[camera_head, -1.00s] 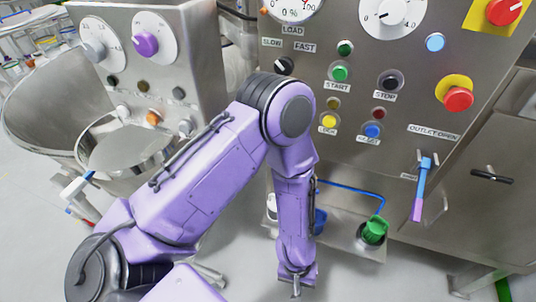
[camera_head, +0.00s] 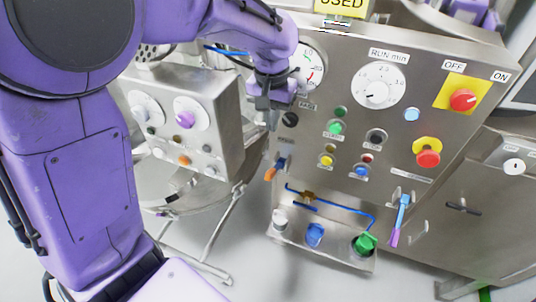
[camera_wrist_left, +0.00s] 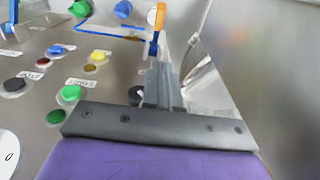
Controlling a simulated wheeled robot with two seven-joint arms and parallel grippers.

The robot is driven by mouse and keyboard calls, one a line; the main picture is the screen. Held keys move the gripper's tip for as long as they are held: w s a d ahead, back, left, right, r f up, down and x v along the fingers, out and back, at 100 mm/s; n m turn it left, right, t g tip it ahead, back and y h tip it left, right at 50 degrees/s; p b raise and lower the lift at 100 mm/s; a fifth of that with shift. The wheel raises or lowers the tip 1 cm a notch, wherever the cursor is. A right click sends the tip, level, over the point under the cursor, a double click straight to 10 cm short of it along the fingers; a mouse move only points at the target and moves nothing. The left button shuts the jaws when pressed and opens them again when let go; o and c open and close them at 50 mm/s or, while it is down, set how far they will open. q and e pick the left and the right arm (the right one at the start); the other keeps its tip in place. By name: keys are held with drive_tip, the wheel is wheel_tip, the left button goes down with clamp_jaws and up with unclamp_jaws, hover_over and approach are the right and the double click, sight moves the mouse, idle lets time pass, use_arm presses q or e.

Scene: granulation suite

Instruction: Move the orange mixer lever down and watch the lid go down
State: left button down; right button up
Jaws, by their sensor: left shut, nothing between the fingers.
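The orange mixer lever (camera_head: 271,174) has an orange end on a blue shank and sits at the left edge of the steel control panel, its orange end pointing down and left in the head view. In the left wrist view the lever (camera_wrist_left: 155,45) shows just beyond the fingertips. My left gripper (camera_head: 271,122) is shut and empty, above the lever near the panel's upper left corner; in the head view a gap separates them. The left wrist view shows its fingers (camera_wrist_left: 164,88) together. The lid cannot be made out. My right gripper is not in view.
The panel carries several buttons, dials, a red emergency knob (camera_head: 428,158) and a blue lever with a purple end (camera_head: 400,220). A shelf below holds a green knob (camera_head: 365,243) and a blue knob (camera_head: 315,234). A smaller control box (camera_head: 205,130) stands at left.

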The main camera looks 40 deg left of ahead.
use_arm(q)
wheel_tip(320, 180, down, 7)
drive_tip(key=b, duration=0.6)
hover_over(272, 169)
wheel_tip(272, 169, down, 5)
drive_tip(key=shift+f+p, duration=0.1)
drive_tip(key=shift+p, duration=0.3)
drive_tip(key=shift+s+f, duration=0.4)
drive_tip(key=shift+s, duration=0.05)
drive_tip(key=shift+w, duration=0.15)
drive_tip(key=shift+w+d+f, duration=0.1)
